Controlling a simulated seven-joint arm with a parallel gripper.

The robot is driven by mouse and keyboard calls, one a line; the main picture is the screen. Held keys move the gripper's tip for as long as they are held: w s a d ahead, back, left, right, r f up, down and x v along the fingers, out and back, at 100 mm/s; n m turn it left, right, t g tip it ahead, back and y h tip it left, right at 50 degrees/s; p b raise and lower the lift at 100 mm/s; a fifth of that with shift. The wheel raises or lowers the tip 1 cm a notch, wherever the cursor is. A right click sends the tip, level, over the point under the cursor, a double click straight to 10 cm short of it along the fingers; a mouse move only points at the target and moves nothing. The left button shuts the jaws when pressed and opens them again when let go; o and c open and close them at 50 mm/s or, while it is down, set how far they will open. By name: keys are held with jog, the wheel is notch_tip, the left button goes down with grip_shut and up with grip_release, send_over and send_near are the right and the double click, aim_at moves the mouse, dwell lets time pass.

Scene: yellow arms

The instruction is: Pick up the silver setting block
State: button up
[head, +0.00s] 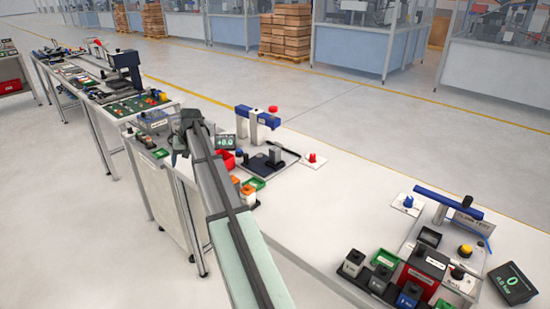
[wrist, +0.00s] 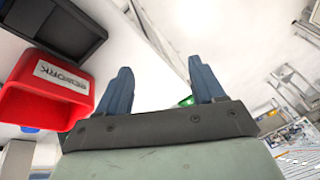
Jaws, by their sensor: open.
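A small grey, silvery block (head: 275,154) stands on the dark plate of the blue-armed gauge stand (head: 258,120) in the head view. It looks like the setting block, though it is too small to be sure. My gripper (wrist: 162,80) is open in the wrist view, its two blue-grey fingers apart with nothing held between them. In the head view my arm reaches up from the bottom, its end left of the gauge stand and apart from the block. I cannot make out the block in the wrist view.
A green tray (head: 253,184) and small blocks sit beside my arm. A second station (head: 440,250) stands at the right; white table lies between.

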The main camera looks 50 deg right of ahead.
jog(key=s+d+r+m+g+h, duration=0.1)
jog(key=s+d+r+m, duration=0.35)
jog(key=d, duration=0.45)
jog(key=s+d+r+m+g, duration=0.1)
jog(key=s+d+r+m, duration=0.3)
jog(key=d, duration=0.5)
notch_tip(320, 180, up, 4)
jog(key=m+g, duration=0.2)
jog(key=m, duration=0.3)
send_over(275, 148)
jog(key=shift+n, duration=0.25)
jog(key=f, duration=0.8)
jog(key=shift+s, duration=0.25)
jog(key=shift+w+a+f, duration=0.1)
jog(key=shift+a+f, duration=0.05)
jog(key=shift+f, duration=2.6)
grip_shut()
jog(key=shift+r, duration=0.1)
